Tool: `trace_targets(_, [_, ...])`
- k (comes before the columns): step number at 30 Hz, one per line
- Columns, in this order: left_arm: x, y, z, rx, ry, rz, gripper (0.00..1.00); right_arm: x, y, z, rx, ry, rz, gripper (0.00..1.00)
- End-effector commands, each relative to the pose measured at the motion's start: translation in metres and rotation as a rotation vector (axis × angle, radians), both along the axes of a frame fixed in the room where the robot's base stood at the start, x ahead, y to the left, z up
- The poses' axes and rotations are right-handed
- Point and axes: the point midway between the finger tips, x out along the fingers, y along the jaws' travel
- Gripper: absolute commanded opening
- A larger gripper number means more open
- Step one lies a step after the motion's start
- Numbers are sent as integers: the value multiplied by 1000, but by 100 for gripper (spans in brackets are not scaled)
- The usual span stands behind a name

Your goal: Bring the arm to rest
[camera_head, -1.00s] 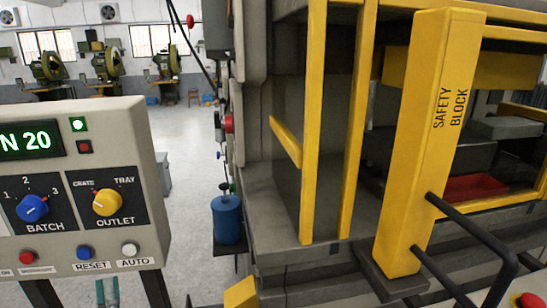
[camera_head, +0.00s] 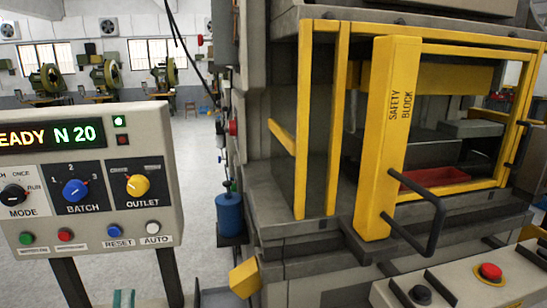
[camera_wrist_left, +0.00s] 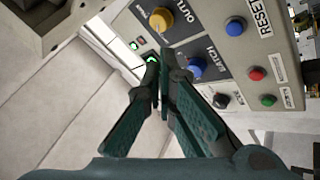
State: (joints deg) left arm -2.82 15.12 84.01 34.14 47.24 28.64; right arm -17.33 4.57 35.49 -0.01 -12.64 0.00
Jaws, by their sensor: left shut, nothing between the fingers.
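My left gripper (camera_head: 124,299) shows only as teal fingertips at the bottom edge of the head view, below the control panel (camera_head: 20,175) and between its dark legs. In the left wrist view the gripper (camera_wrist_left: 160,75) is shut and empty, its dark teal fingers together. The panel's yellow OUTLET knob (camera_wrist_left: 160,19) and blue BATCH knob (camera_wrist_left: 197,67) appear behind the fingertips there, and I see no finger on a knob or button. The rest of the left arm is hidden from the head view. My right gripper is in neither view.
A large press with a yellow guard frame (camera_head: 334,120) and a yellow safety block (camera_head: 388,150) fills the right. A red tray (camera_head: 435,177) lies inside it. A button console (camera_head: 455,285) stands at bottom right. Open floor (camera_head: 190,150) lies behind the panel.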

Motion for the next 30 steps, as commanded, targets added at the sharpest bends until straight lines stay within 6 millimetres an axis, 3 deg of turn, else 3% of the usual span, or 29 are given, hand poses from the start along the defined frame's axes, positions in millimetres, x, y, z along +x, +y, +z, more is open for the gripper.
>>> trace_targets(8, [16, -49, -36, 112, 291, -114, 0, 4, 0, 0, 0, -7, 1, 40])
trace_targets(14, [4, -103, -92, 298, 659, -236, 0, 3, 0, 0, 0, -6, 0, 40])
trace_targets(17, [-17, -123, -123, 409, 865, -286, 0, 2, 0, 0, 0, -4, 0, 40])
trace_targets(21, [-64, -137, -162, 565, 1155, -348, 0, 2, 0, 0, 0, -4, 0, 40])
trace_targets(25, [-117, -136, -187, 685, 1405, -390, 0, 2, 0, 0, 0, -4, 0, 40])
trace_targets(30, [-189, -126, -201, 792, 1696, -435, 0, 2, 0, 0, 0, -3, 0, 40])
